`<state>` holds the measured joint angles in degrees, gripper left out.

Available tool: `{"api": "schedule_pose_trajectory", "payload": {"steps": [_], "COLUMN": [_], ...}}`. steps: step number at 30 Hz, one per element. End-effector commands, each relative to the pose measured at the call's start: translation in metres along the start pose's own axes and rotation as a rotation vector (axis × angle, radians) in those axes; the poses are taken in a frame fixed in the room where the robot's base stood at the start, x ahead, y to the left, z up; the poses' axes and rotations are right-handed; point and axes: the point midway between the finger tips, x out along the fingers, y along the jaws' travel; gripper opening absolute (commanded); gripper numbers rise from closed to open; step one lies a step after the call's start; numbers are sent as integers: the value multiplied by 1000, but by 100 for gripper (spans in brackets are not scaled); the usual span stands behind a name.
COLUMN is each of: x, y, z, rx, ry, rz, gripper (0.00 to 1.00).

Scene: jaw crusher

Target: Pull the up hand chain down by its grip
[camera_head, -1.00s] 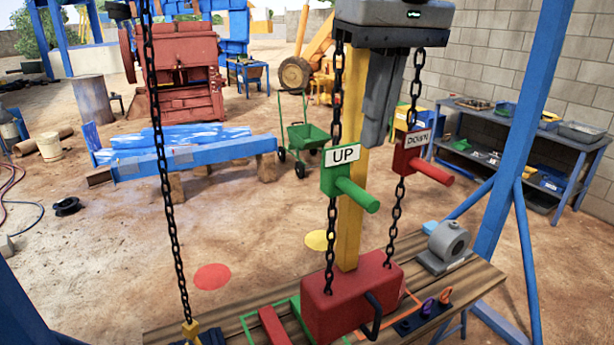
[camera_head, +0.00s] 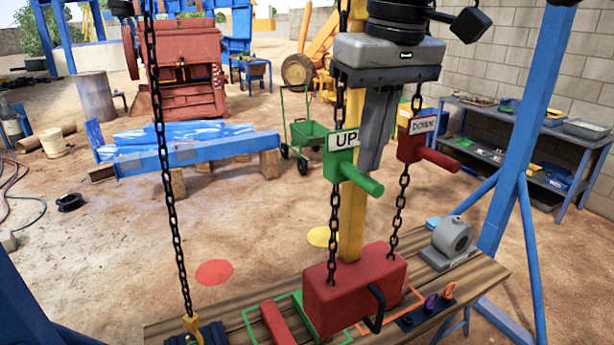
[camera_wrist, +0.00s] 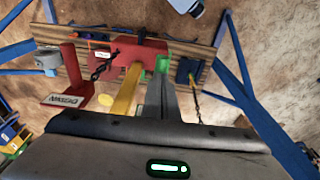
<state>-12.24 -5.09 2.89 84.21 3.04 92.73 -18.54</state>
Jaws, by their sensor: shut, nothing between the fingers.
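The green up grip (camera_head: 352,172), with a white UP label and a handle sticking out to the right, hangs on its black chain (camera_head: 334,215) from above. The red down grip (camera_head: 425,155) hangs on the other chain to its right. My gripper (camera_head: 370,162) points down between the two chains with its fingers together and empty. Its tips are close to the up grip in the picture; I cannot tell if they touch. In the wrist view, my fingers (camera_wrist: 160,88) hide most of the up grip. The down grip (camera_wrist: 72,85) shows at the left.
A red box (camera_head: 355,295) sits below the chains on a wooden bench (camera_head: 225,320), by a yellow post (camera_head: 351,225). A blue frame leg (camera_head: 520,130) stands at right. A third chain (camera_head: 166,160) with a yellow hook hangs at left.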

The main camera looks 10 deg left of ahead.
Motion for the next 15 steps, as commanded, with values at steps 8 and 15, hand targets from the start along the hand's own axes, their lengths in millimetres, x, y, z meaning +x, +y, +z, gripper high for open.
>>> {"api": "schedule_pose_trajectory", "payload": {"steps": [8, 15], "x": [9, 10], "y": [0, 0], "z": [1, 5], "rx": [0, 1], "ry": [0, 0], "rz": [0, 1], "gripper": [0, 0]}}
